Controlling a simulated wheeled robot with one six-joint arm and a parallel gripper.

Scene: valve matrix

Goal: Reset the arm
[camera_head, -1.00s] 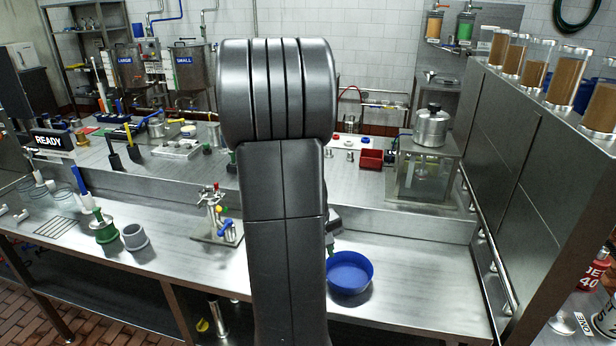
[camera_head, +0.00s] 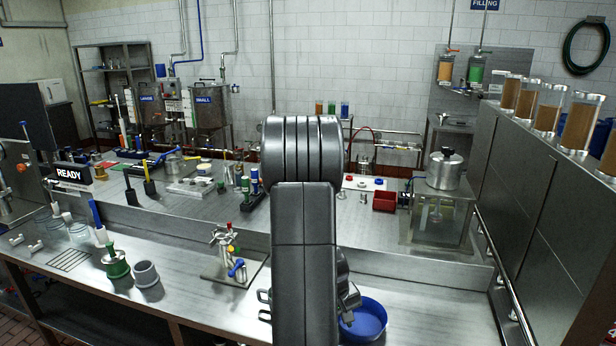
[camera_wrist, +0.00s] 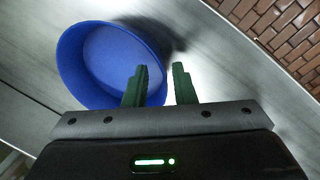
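My arm stands in the middle of the camera_head view, where it hides part of the bench and I cannot make out the fingers. A blue bowl (camera_head: 366,322) stands on the front bench, partly behind my arm. In the wrist view the blue bowl (camera_wrist: 75,68) lies just left of and beyond the fingers; the left finger overlaps its rim in the picture. I cannot tell whether they touch.
A valve fixture (camera_head: 226,245) on a metal plate stands left of my arm. A steel cabinet (camera_head: 545,205) bounds the right. The bench right of the bowl is clear.

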